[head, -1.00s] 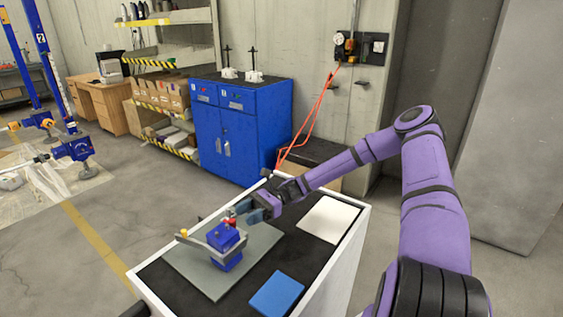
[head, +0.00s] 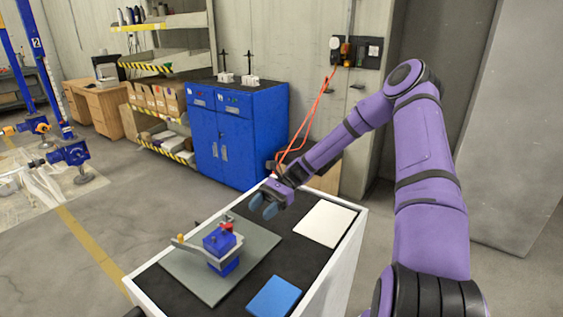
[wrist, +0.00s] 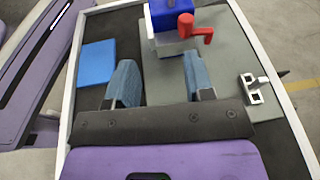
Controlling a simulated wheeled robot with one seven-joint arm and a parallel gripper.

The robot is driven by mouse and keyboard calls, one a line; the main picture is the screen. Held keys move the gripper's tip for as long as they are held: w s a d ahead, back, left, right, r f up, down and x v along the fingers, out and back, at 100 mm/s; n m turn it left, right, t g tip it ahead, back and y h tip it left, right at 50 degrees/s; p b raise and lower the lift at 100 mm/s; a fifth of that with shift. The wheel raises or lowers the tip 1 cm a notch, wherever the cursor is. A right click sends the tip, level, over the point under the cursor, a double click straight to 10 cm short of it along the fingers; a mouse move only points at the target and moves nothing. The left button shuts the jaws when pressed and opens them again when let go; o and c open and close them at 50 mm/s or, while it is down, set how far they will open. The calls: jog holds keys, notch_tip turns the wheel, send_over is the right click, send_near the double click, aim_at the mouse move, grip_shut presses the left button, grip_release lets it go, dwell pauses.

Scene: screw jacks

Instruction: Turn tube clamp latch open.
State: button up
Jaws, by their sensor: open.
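The tube clamp device is a blue block (head: 221,243) with a grey metal band around it, standing on a grey-green mat (head: 192,273). A red latch handle (head: 227,227) sits on its top. In the wrist view the red handle (wrist: 187,30) is beyond the fingertips, beside the blue block (wrist: 172,13). My gripper (head: 263,207) is open and empty, above and to the right of the clamp, apart from it. Its blue-grey fingers are spread in the wrist view (wrist: 160,75), with nothing between them.
A blue pad (head: 275,297) and a white pad (head: 325,222) lie on the black bench top. A small white fitting (wrist: 254,88) lies on the mat in the wrist view. A blue cabinet (head: 238,135) stands behind the bench.

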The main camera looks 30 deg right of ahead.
jog(key=s+a+r+n+t+h, duration=0.1)
jog(key=s+r+n+h, duration=0.4)
jog(key=r, duration=0.6)
jog(key=s+a+r+n+t+h, duration=0.1)
jog(key=s+r+n+h, duration=0.3)
jog(key=s+r+h, duration=0.4)
jog(key=shift+s+a+r+n+t, duration=0.4)
jog(key=shift+s+r+t, duration=0.55)
jog(key=shift+r, duration=0.95)
